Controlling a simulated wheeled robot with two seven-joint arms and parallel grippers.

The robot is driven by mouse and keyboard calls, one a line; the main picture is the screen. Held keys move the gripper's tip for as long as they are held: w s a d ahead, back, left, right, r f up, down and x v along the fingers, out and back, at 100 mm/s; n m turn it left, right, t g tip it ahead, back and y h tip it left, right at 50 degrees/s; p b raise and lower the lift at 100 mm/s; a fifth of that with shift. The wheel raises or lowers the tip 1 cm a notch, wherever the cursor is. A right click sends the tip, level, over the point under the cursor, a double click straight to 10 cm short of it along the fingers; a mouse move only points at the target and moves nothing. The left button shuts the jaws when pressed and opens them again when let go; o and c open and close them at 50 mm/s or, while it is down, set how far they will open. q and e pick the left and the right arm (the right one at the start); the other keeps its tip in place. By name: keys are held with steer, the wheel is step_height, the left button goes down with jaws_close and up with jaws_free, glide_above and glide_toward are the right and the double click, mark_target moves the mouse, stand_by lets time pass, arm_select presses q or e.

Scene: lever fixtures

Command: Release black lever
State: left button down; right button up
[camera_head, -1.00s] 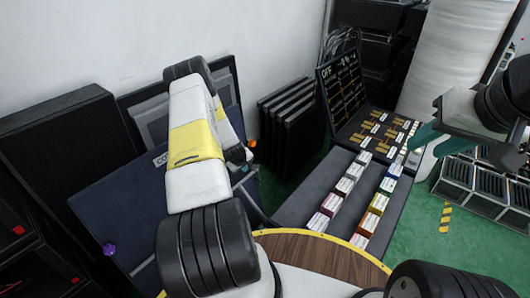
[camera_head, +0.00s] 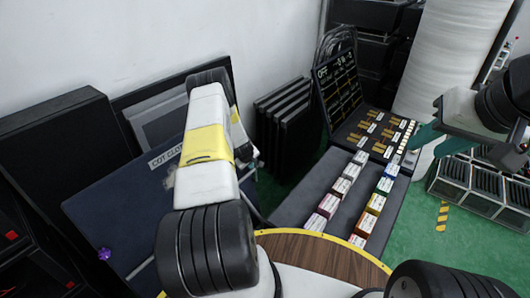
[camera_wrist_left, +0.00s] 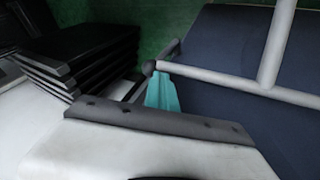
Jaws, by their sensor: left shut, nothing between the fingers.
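In the head view, the arm hides the left fingers and most of the lever beside the blue panel (camera_head: 100,215). My right gripper (camera_head: 425,143) is at the right; its finger opening is unclear.
A purple knob (camera_head: 104,254) sits at the blue panel's left. Black panels (camera_head: 283,112) stand behind the arm. A grey breaker case (camera_head: 318,185) with coloured blocks lies open at the centre right. Green floor shows beyond it.

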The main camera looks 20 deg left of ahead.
arm_select(q)
steer(key=w+v, duration=0.1)
steer(key=v, duration=0.6)
steer(key=shift+d+r, duration=0.25)
steer(key=shift+r, duration=0.2)
steer(key=shift+s, duration=0.1)
